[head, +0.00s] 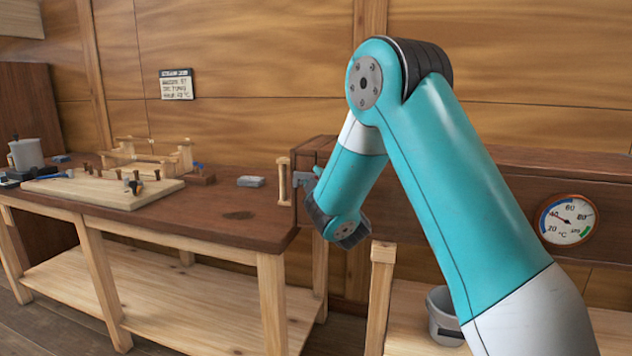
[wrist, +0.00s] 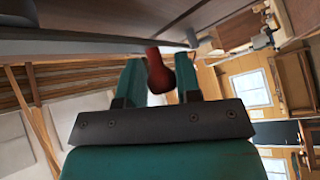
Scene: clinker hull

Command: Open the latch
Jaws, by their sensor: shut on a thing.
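In the wrist view, a dark red, rounded latch handle (wrist: 158,72) sits between the two teal fingers of my gripper (wrist: 161,80). My gripper is shut on this handle. The handle stands beside a long dark edge that crosses the upper part of the wrist view. In the head view, my arm reaches to the left end of a long dark wooden box (head: 510,185). My own arm hides the red handle and most of the gripper there. I cannot tell how far the latch is turned.
A dark-topped workbench (head: 230,215) stands left of the box, with a pale board (head: 95,190) and small tools on it. A round temperature gauge (head: 565,220) is on the box front. A grey bucket (head: 441,322) stands below the box. A light wooden bar (head: 284,181) is at the box end.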

